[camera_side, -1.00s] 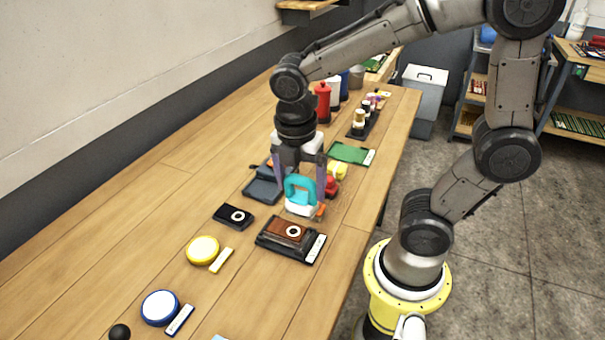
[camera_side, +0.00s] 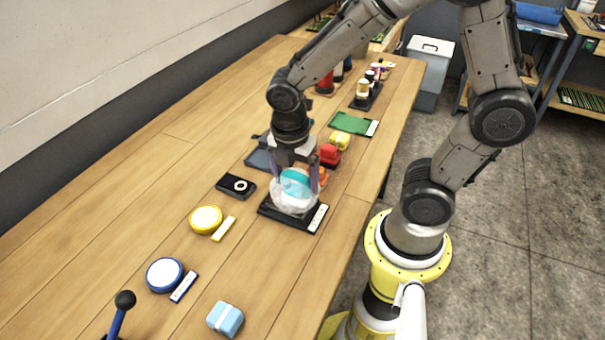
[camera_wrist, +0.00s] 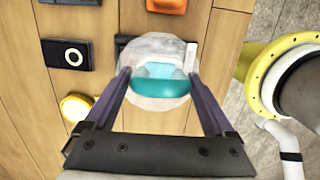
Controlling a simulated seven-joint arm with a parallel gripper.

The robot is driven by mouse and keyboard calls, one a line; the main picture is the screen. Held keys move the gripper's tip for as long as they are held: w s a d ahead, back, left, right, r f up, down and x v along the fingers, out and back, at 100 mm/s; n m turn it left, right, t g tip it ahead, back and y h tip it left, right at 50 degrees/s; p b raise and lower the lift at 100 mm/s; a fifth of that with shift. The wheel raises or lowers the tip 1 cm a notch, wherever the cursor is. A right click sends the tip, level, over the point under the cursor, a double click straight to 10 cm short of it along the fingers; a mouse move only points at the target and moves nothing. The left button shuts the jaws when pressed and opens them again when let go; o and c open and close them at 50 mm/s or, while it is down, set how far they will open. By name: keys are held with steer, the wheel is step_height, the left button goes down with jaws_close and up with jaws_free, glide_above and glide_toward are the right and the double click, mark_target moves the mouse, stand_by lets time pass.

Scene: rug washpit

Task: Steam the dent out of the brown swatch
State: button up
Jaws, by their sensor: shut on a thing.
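My gripper (camera_side: 293,178) is shut on the teal handle of a small steamer (camera_side: 296,182); the handle also shows between my fingers in the wrist view (camera_wrist: 165,87). The steamer is over the black tray (camera_side: 288,221) that bears the brown swatch. A whitish, see-through cloud like steam surrounds the steamer's lower part. The swatch and its dent are hidden behind the steamer and cloud. I cannot tell whether the steamer touches the swatch. A white label (camera_side: 318,218) lies at the tray's right end.
A black block with a white ring (camera_side: 236,186) and a yellow round pad (camera_side: 206,219) lie to the left. A light-blue block (camera_side: 225,318) is in front. Bare wood lies along the wall.

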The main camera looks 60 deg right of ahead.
steer(key=shift+w, duration=1.25)
steer(key=shift+s, duration=1.95)
steer(key=shift+s+r, duration=0.1)
steer(key=shift+r, duration=4.05)
steer(key=shift+f, duration=0.2)
